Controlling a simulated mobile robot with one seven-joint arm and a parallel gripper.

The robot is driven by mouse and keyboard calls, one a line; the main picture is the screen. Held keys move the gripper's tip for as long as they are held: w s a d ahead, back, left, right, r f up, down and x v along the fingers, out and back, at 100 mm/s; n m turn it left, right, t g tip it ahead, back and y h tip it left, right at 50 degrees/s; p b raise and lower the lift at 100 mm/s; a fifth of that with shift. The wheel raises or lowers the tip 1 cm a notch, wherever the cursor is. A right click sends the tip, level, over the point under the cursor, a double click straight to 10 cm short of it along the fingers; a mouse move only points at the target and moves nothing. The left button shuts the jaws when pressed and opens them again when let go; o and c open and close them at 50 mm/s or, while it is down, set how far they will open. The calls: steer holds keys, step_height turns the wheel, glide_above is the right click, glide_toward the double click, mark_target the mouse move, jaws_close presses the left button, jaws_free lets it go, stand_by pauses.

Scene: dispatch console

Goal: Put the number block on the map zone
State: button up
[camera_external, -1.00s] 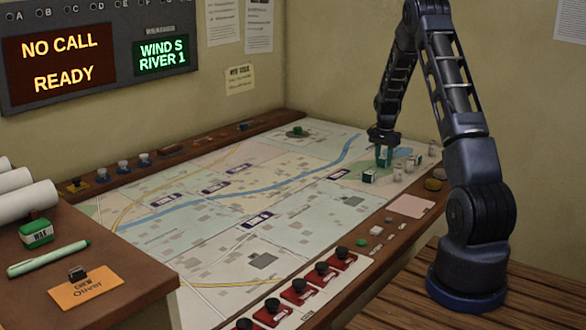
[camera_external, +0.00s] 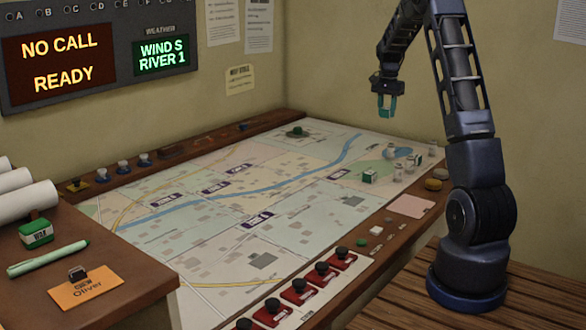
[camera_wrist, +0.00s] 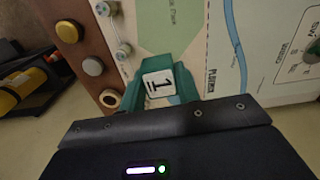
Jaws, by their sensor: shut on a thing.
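The number block (camera_wrist: 158,84), with a white face marked 1, sits between the teal fingers of my gripper (camera_wrist: 157,80) in the wrist view. My gripper (camera_external: 386,108) is shut on it and hangs above the far right part of the map in the external view. The block is hard to make out between the fingers there. The map (camera_external: 300,210) lies flat on the console, with a blue river and several purple zone labels, such as one at the front middle (camera_external: 257,218) and one at the right (camera_external: 339,174). The small label text is mostly unreadable.
Another green and white block (camera_external: 369,177) stands on the map's right side, near several small pale pieces (camera_external: 397,173). A row of red switches (camera_external: 322,273) with black knobs lines the front edge. A green piece (camera_external: 297,131) stands at the back. The map's middle is clear.

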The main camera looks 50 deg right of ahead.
steer(key=shift+r, duration=0.15)
steer(key=w+a+n, duration=0.3)
steer(key=w+a, duration=0.5)
steer(key=a, duration=0.5)
steer(key=w+a+n, duration=0.3)
steer(key=w+a, duration=0.6)
steer(key=a, duration=0.4)
steer(key=w+a+n, duration=0.3)
steer(key=w+a, duration=0.5)
steer(key=a, duration=0.5)
steer(key=n, duration=0.8)
glide_above(164, 233)
step_height(164, 233, down, 20)
steer(key=shift+r, duration=0.1)
